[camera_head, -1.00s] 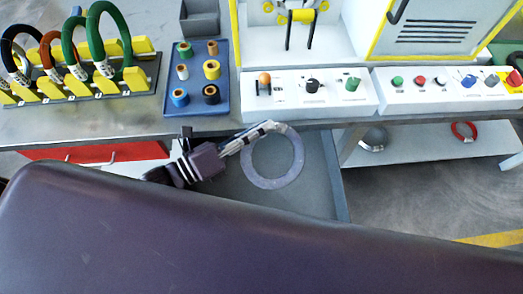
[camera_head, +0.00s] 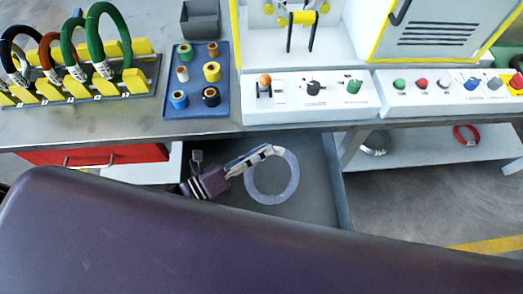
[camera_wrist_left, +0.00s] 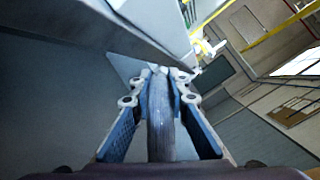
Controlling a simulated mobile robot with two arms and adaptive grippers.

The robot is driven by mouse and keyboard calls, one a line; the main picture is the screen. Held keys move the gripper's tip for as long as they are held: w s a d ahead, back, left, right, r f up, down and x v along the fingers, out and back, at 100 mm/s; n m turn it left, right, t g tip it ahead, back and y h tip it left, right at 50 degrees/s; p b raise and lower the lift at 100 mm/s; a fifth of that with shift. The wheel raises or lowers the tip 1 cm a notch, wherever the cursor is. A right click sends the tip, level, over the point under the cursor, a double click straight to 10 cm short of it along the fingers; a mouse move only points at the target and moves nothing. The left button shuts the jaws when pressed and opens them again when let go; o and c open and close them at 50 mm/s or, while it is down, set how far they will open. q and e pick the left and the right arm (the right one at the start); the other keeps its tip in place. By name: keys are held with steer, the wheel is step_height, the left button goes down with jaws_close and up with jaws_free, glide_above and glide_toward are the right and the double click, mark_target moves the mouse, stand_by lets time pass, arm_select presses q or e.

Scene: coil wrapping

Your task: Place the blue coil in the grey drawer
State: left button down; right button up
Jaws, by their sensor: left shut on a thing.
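The coil (camera_head: 293,178) is a pale blue-grey ring in the head view. My left gripper (camera_head: 268,152) is shut on its upper edge, with the arm coming from the lower left. In the left wrist view, the coil (camera_wrist_left: 160,130) runs between the two finger pads. The grey drawer (camera_head: 320,200) is open below the bench, and the coil appears over or inside it. I cannot tell whether the coil touches the drawer floor. My right gripper is not in view.
A red drawer (camera_head: 130,153) sits to the left under the bench. A lower shelf (camera_head: 430,155) at the right holds a red coil (camera_head: 466,134) and a silver coil (camera_head: 375,142). On the bench are a coil rack (camera_head: 130,88), a blue tray of spools (camera_head: 196,105) and control panels.

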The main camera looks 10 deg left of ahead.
arm_select(q)
steer(key=shift+f+b, duration=0.45)
steer(key=shift+f, duration=0.05)
steer(key=c, duration=1.8)
jaws_free()
steer(key=shift+f, duration=0.1)
steer(key=shift+c, duration=0.2)
steer(key=shift+s+a+r+p, duration=0.1)
steer(key=shift+r+p, duration=0.55)
steer(key=shift+r, duration=0.1)
steer(key=b+v, duration=0.1)
steer(key=v, duration=1)
steer(key=shift+s+a, duration=0.25)
steer(key=shift+a, duration=0.05)
steer(key=shift+f, duration=0.1)
